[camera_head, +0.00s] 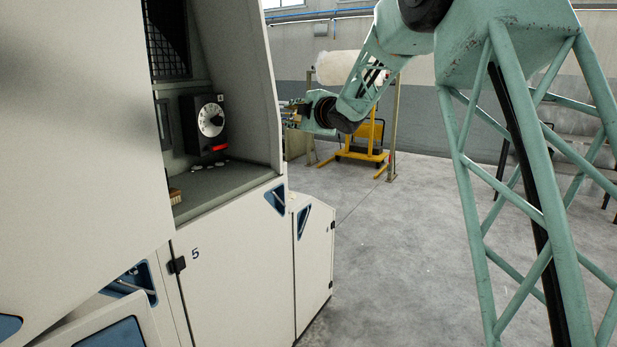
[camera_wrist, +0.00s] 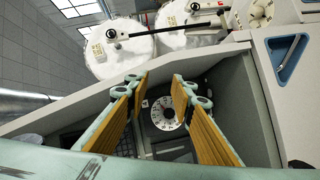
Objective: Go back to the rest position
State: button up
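My gripper (camera_head: 291,113) hangs at the right edge of the cream machine's recess in the head view, and its tips are partly hidden there. In the wrist view my gripper (camera_wrist: 160,88) is open, with two wood-faced fingers apart and nothing between them. Behind the gap is a white round dial (camera_wrist: 164,113) on a dark box. The dial also shows in the head view (camera_head: 210,119), inside the recess. My gripper appears apart from the dial.
The cream machine (camera_head: 235,265) fills the left. A brush (camera_head: 175,196) and several small pale pieces lie on its recess shelf (camera_head: 225,182). A yellow cart (camera_head: 362,143) and a white roll (camera_head: 338,67) stand behind my arm. The grey floor (camera_head: 390,250) is clear.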

jog(key=s+d+r+m+g+h, duration=0.1)
jog(key=s+d+m+h, duration=0.25)
jog(key=s+d, duration=0.6)
jog(key=s+d+m+g+h, duration=0.15)
jog(key=s+d+m, duration=0.45)
jog(key=s, duration=0.7)
jog(key=s+d+r+m+g+h, duration=0.1)
jog(key=s+d+m+h, duration=0.25)
jog(key=s+d, duration=0.7)
jog(key=s+f+m+g, duration=0.2)
jog(key=s+f, duration=0.3)
jog(key=s, duration=1.1)
jog(key=s+d+f+m+g, duration=0.1)
jog(key=s+f, duration=0.5)
jog(key=s, duration=1.1)
jog(key=s+f+m+g, duration=0.3)
jog(key=s+f, duration=0.3)
jog(key=s, duration=1)
jog(key=shift+s+d+m+g, duration=0.2)
jog(key=shift+s+m+g, duration=0.2)
jog(key=shift+m, duration=0.5)
